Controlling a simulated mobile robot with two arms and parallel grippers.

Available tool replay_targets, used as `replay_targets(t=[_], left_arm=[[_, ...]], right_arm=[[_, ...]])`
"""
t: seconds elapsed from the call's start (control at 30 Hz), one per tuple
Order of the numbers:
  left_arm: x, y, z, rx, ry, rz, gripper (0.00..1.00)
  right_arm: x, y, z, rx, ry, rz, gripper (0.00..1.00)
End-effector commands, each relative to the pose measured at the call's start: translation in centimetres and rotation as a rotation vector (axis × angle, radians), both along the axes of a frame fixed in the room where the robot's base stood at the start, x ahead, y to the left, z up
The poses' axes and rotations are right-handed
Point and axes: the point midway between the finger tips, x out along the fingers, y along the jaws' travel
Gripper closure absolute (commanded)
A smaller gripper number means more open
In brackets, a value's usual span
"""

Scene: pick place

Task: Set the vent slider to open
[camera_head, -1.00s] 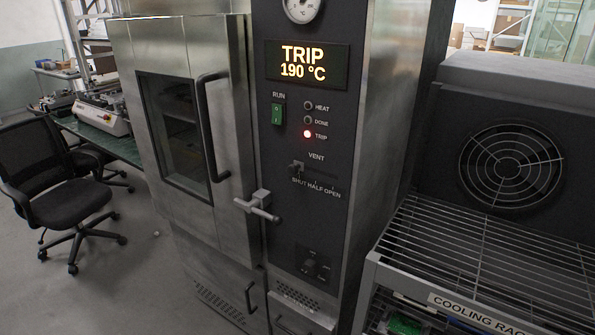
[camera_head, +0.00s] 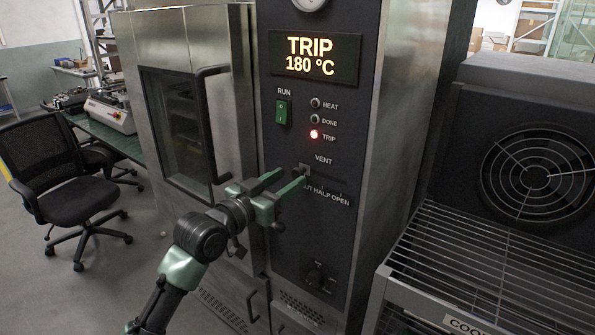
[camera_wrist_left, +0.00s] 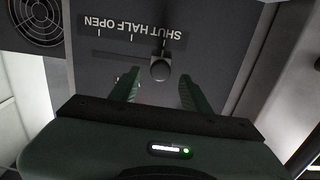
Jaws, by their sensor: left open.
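The vent slider knob (camera_head: 304,169) is a small dark knob on the oven's black control panel, under the word VENT. It stands at the SHUT end of its slot; HALF and OPEN are to the right. My left gripper (camera_head: 292,178) is open in front of the panel, its green fingers pointing at the knob and covering part of the SHUT label. In the left wrist view the labels are upside down and the knob (camera_wrist_left: 160,68) lies just ahead of the gap between the open fingers (camera_wrist_left: 158,92). Contact cannot be told. My right gripper is not in view.
The green RUN switch (camera_head: 283,112) is above left of the slider. The oven door handle (camera_head: 207,125) stands out left. A cooling rack (camera_head: 480,265) is right.

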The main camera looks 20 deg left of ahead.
Motion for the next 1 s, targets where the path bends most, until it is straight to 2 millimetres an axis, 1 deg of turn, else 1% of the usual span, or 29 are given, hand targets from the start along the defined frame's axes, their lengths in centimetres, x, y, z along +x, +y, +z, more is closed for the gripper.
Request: replay_targets(t=[0.03,0.1,0.23,0.4,0.6,0.63,0.67,0.7,0.8,1.0], left_arm=[[0.9,-0.3,0.3,-0.003,0.0,0.0,0.53],[1.9,-0.7,0.2,-0.002,0.001,0.0,0.53],[3.3,-1.2,0.1,-0.001,0.0,0.001,0.53],[4.0,-1.5,-0.1,0.0,0.001,0.001,0.53],[4.1,-1.5,-0.1,0.001,0.001,0.001,0.53],[4.1,-1.5,-0.1,0.001,0.001,0.001,0.56],[4.1,-1.5,-0.1,0.001,0.001,0.001,0.64],[4.1,-1.5,-0.1,0.001,0.001,0.001,0.75],[4.0,-1.5,-0.1,0.001,0.001,0.001,1.0],[4.0,-1.5,-0.1,0.001,0.001,0.001,1.0]], right_arm=[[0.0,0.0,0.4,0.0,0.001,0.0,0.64],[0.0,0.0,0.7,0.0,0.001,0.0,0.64],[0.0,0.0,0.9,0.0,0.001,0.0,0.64],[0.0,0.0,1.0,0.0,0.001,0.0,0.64],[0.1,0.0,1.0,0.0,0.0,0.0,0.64],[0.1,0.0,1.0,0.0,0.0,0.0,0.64],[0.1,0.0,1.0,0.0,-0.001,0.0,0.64],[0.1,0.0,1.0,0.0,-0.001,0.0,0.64],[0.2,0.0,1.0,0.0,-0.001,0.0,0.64],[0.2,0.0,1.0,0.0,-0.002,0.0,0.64]])
